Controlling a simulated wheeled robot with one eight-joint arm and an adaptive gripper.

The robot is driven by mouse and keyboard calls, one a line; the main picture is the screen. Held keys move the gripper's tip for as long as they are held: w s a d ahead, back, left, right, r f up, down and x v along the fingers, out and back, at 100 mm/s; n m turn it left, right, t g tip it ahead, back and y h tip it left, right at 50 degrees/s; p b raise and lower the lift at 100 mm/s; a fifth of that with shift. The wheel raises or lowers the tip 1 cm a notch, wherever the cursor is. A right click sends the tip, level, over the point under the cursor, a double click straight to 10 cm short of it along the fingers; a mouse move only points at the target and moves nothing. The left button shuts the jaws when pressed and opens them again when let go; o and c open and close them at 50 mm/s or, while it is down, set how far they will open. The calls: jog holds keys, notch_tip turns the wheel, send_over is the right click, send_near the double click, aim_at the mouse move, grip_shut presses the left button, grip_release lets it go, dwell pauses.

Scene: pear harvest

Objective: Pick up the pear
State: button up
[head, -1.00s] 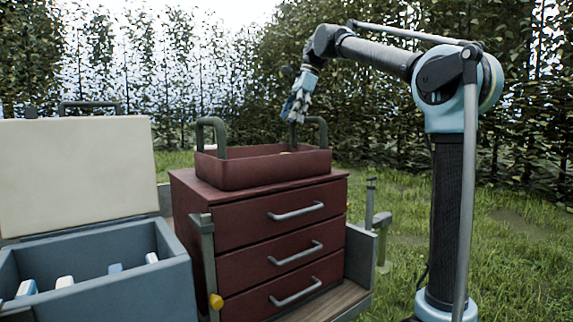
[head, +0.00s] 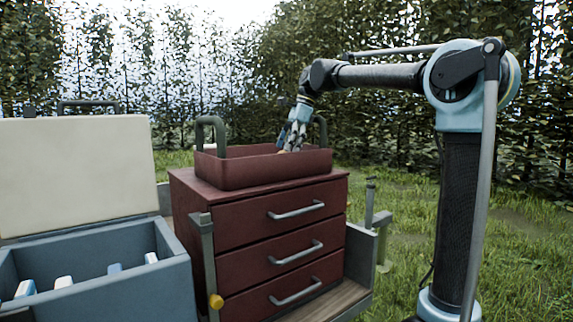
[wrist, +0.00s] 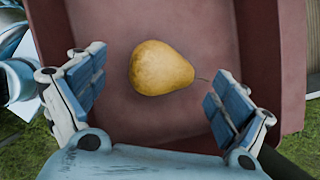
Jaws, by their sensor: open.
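The pear (wrist: 162,68) is yellow-brown and lies on its side on the floor of the dark red tray (wrist: 122,112), its stem pointing right in the wrist view. In the head view the pear is mostly hidden behind the tray's front wall (head: 270,171) and my gripper. My gripper (wrist: 155,98) is open, its two blue-and-white fingers spread to either side of the pear and a little nearer the camera. The fingers do not touch the pear. In the head view my gripper (head: 291,148) reaches down into the tray from above.
The tray has upright handles (head: 220,131) at its ends and stands on a red drawer cabinet (head: 243,217). A blue-grey cooler (head: 128,285) with a raised cream lid (head: 78,175) stands at the left. Grass and hedges lie behind.

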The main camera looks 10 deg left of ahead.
jog(key=shift+x, duration=2.3)
jog(key=c, duration=1.2)
